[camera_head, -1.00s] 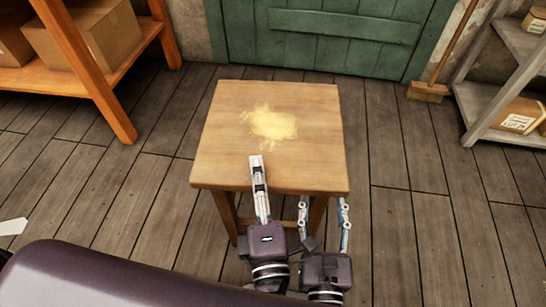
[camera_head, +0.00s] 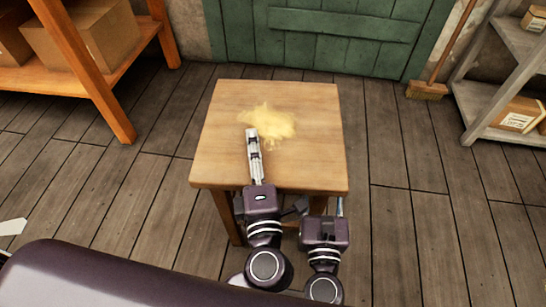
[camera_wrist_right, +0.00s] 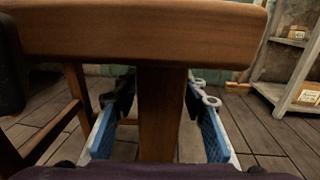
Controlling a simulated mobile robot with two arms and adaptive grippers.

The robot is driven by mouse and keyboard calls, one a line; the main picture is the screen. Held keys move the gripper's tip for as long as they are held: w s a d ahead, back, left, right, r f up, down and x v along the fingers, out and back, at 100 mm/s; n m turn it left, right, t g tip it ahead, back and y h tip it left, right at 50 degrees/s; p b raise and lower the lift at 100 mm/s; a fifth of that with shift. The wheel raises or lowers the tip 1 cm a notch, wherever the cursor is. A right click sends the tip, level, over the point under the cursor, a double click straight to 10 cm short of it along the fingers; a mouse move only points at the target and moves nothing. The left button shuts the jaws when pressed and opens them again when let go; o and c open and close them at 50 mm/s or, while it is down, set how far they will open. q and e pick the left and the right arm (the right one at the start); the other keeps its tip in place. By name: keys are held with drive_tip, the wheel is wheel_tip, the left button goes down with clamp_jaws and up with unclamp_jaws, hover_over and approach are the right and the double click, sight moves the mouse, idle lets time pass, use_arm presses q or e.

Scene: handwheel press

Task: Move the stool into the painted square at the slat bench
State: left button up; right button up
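The stool (camera_head: 305,165) stands upright on the floor, with a square wooden top and a loose yellow patch (camera_head: 270,122) on it. My left gripper (camera_head: 252,135) lies over the stool's top, its fingers pointing at the patch. They line up edge-on, so their opening and any contact are unclear. My right gripper (camera_wrist_right: 160,100) is low at the stool's near side, mostly hidden by the top in the head view. In the right wrist view its blue-padded fingers are open, one each side of a stool leg (camera_wrist_right: 160,120), with gaps. No painted square or slat bench is in view.
An orange shelf (camera_head: 95,90) with cardboard boxes stands at the left. A green door (camera_head: 330,45) is behind the stool. A broom (camera_head: 428,90) and a grey shelf (camera_head: 500,115) stand at the right. Plank floor (camera_head: 420,200) is clear on both sides.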

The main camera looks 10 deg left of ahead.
sight(325, 161)
use_arm(q)
clamp_jaws()
use_arm(e)
clamp_jaws()
use_arm(q)
drive_tip(key=shift+r, duration=0.25)
use_arm(e)
drive_tip(key=shift+w+r, duration=0.1)
drive_tip(key=shift+r, duration=0.25)
use_arm(q)
drive_tip(key=shift+w+r, duration=0.1)
use_arm(e)
drive_tip(key=shift+r, duration=0.1)
